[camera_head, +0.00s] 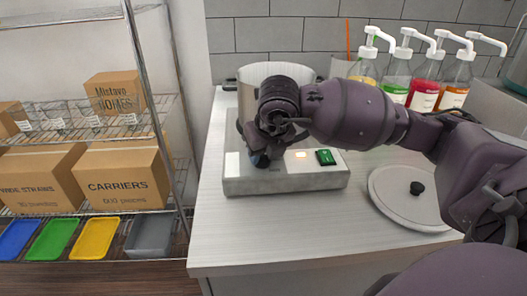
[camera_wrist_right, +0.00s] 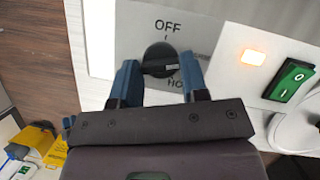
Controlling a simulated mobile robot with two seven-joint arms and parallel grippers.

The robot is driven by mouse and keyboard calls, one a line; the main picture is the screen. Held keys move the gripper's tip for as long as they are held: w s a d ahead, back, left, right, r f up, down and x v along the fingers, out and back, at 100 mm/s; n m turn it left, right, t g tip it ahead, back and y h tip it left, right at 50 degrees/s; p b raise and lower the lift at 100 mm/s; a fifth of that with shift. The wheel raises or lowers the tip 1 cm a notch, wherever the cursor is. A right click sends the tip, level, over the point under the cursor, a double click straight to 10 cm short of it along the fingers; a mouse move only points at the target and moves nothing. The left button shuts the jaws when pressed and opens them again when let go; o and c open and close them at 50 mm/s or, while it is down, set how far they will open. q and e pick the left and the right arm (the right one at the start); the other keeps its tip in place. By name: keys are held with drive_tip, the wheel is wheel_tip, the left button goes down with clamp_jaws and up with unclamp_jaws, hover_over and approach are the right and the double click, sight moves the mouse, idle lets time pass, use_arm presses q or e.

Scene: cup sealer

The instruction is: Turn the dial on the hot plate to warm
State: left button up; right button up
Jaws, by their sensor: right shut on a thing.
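The hot plate (camera_head: 318,180) is a low silver-grey box on the counter, with a lit orange light (camera_head: 301,154) and a green switch (camera_head: 325,157). My right gripper (camera_head: 259,158) reaches down to the left part of its control panel. In the right wrist view, the black dial (camera_wrist_right: 158,58) sits between the blue fingers of my right gripper (camera_wrist_right: 160,72), which is shut on it. "OFF" is printed above the dial, and a partly covered label starting "HO" is below right. A small light mark shows on the dial's right side.
A pot (camera_head: 315,73) stands on the hot plate behind my arm. A round lid (camera_head: 400,198) with a black knob lies to the right. Several pump bottles (camera_head: 425,85) stand at the back right. A wire shelf with boxes (camera_head: 120,185) is left of the counter (camera_head: 300,225). The counter's front is clear.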

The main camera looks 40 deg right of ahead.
drive_tip(key=o, duration=0.9)
drive_tip(key=p+v, duration=0.1)
drive_tip(key=v, duration=0.9)
drive_tip(key=shift+s+r, duration=0.2)
drive_tip(key=shift+r, duration=0.2)
